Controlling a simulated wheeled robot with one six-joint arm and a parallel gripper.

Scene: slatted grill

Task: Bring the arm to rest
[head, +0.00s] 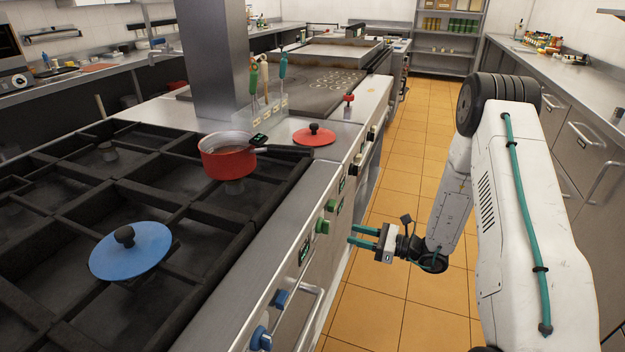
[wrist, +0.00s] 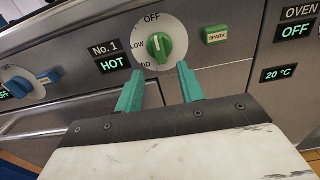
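My gripper (head: 351,235) is out in the aisle beside the stove front, its two teal fingers pointing at the panel. In the wrist view my gripper (wrist: 158,80) is open, with nothing between its fingers. A green knob (wrist: 152,45) on a white dial lies just beyond the fingertips, and a gap to it shows in the head view (head: 322,226). The dial is marked OFF, LOW and MID. A display (wrist: 116,62) beside it reads "No. 1 HOT".
A red pot (head: 227,160) sits on the grates, its handle towards the front edge. A red lid (head: 314,136) lies on the steel top, and a blue lid (head: 130,250) on the near grates. The tiled aisle floor (head: 395,300) is clear. A counter (head: 560,90) runs along the right.

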